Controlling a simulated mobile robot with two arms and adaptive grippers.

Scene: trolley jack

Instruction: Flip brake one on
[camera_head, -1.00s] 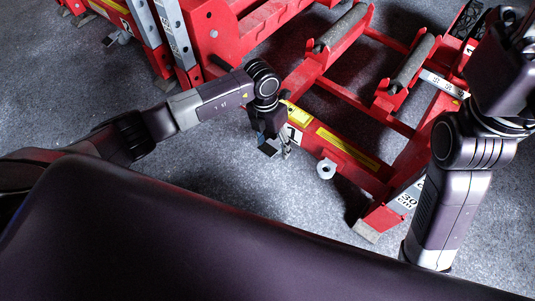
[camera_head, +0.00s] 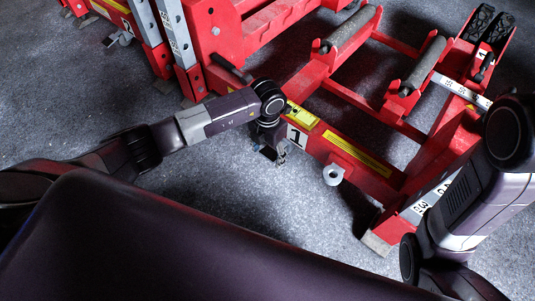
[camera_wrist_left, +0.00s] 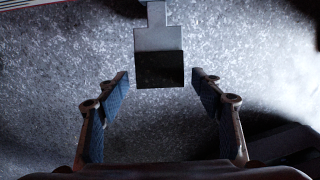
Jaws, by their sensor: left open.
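A grey plate with a dark square pad (camera_wrist_left: 159,68), apparently the brake pedal, lies between the spread fingers in the left wrist view. The pad also shows in the head view (camera_head: 268,153), low beside the red frame near a white label "1" (camera_head: 296,138). My left gripper (camera_head: 274,147) points down at this pad. In the left wrist view the gripper (camera_wrist_left: 160,76) is open, with a gap between each finger and the pad. Its height above the pad is hard to tell. My right gripper is out of view.
The red jack frame (camera_head: 342,160) runs diagonally beside my left gripper, with a grey ring (camera_head: 333,175) on its side. Grey rollers (camera_head: 425,62) sit on it. Black parts (camera_head: 480,22) and another "1" label are at upper right. Bare floor (camera_head: 60,90) lies left.

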